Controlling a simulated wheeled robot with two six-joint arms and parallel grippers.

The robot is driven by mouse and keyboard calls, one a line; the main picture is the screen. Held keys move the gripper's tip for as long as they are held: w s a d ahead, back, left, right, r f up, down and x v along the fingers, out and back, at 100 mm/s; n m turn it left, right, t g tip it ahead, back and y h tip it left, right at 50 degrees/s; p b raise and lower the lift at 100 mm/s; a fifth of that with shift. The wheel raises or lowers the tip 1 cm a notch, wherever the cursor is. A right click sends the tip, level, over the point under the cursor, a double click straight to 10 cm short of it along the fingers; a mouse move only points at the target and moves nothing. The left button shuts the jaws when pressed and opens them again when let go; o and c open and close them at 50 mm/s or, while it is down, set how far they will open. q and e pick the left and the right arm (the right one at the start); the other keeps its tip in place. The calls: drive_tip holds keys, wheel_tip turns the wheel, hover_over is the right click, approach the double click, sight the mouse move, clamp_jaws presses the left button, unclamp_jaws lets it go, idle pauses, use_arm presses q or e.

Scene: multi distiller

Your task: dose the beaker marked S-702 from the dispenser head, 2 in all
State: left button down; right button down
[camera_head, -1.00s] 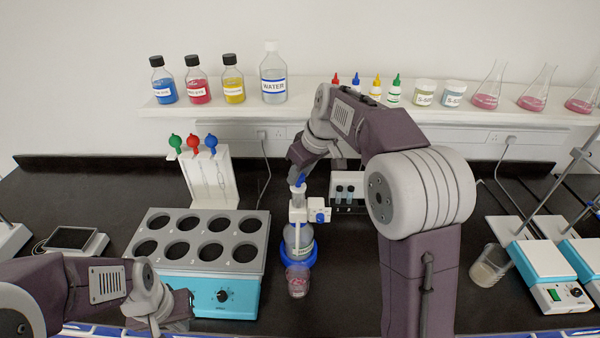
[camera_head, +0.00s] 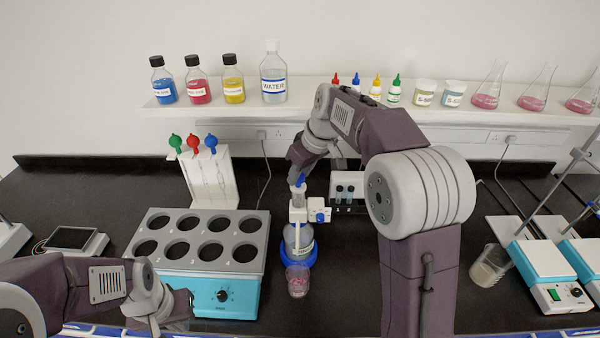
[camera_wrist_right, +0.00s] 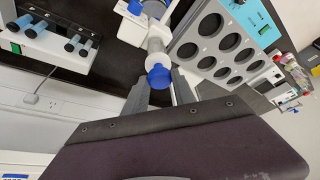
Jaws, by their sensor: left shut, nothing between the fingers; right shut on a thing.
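The dispenser head (camera_head: 297,213), white with a blue knob, sits on a clear bottle (camera_head: 291,240) in a blue ring base (camera_head: 309,259). A small beaker (camera_head: 298,284) with pink contents stands in front of the bottle, close to the ring. I cannot read a mark on it. My right gripper (camera_head: 299,178) is shut on the blue-topped plunger (camera_wrist_right: 158,76) of the head; the fingers flank it in the right wrist view. My left gripper (camera_head: 186,306) is shut and empty at the front left, by the block heater. Its fingertips are hard to make out.
A teal block heater (camera_head: 240,296) with several wells stands left of the dispenser. A pipette stand (camera_head: 218,178) is behind it. Another beaker (camera_head: 487,266) with cloudy contents stands right, near the stirrers (camera_head: 545,260). The bench front right of the pink beaker is clear.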

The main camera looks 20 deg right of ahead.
wheel_tip(320, 180, up, 2)
drive_tip(key=shift+r+p, duration=0.2)
drive_tip(key=shift+p, duration=0.95)
drive_tip(key=shift+f, duration=0.2)
drive_tip(key=c, duration=1)
unclamp_jaws()
drive_tip(key=shift+c, duration=0.2)
drive_tip(key=v, duration=0.9)
drive_tip(key=shift+c, duration=0.3)
